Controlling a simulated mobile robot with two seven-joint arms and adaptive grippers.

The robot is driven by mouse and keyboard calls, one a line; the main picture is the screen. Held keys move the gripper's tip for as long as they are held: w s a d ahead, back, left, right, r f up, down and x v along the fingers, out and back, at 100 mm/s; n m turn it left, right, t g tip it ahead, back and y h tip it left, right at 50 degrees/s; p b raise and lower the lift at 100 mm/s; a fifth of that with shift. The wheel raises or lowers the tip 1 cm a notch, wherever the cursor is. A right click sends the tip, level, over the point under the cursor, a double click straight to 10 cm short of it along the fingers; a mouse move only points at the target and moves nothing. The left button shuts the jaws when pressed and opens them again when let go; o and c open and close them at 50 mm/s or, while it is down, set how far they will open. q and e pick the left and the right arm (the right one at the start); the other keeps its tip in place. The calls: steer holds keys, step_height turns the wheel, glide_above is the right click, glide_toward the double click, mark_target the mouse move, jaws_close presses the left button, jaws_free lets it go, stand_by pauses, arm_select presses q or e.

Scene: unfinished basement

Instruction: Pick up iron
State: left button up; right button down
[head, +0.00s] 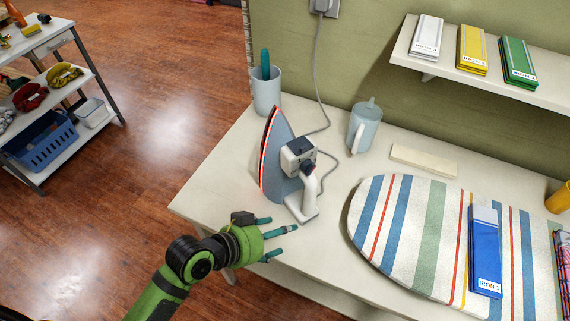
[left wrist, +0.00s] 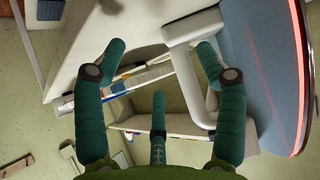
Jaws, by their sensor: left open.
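The iron (head: 287,165) stands upright on its heel near the left end of the white table. Its sole is grey-blue with a red edge, and its body and handle are white with a dark knob. My left gripper (head: 278,238), green with teal fingers, is open and empty just in front of and left of the iron's handle. In the left wrist view, the iron's white handle (left wrist: 183,80) is beside the right finger of my left gripper (left wrist: 160,60), which overlaps it. I cannot tell whether they touch. My right gripper is in neither view.
A striped ironing board (head: 425,225) with a blue packet (head: 485,250) lies to the right. A cup (head: 266,92) and a light-blue jug (head: 364,128) stand behind the iron. A cord (head: 317,75) runs from the wall socket. Shelves (head: 65,152) stand at left.

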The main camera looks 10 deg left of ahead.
mark_target(306, 207)
arm_select(q)
steer(key=w+d+r+h, duration=0.1)
steer(key=w+d+r+m+t+h, duration=0.1)
steer(key=w, duration=0.1)
steer(key=shift+w+d+r+m+h, duration=0.15)
steer(key=shift+d+r+m+h, duration=0.15)
steer(key=shift+d+r, duration=0.1)
steer(key=shift+w+r, duration=0.15)
steer(key=shift+w, duration=0.15)
steer(key=shift+w+d, duration=0.2)
steer(key=shift+w, duration=0.05)
steer(key=x, duration=0.2)
steer(key=p+x, duration=0.1)
steer(key=x, duration=0.2)
steer(key=shift+a+f+p, duration=0.15)
steer(key=shift+f+p, duration=0.1)
steer(key=shift+p, duration=0.05)
steer(key=shift+w+d+f, duration=0.35)
steer(key=shift+w+d, duration=0.05)
steer(key=shift+d, duration=0.05)
jaws_close()
steer(key=shift+w+r+t, duration=0.2)
steer(key=shift+r+t, duration=0.1)
arm_select(e)
steer(key=shift+w+r, duration=0.1)
steer(key=shift+r, duration=0.75)
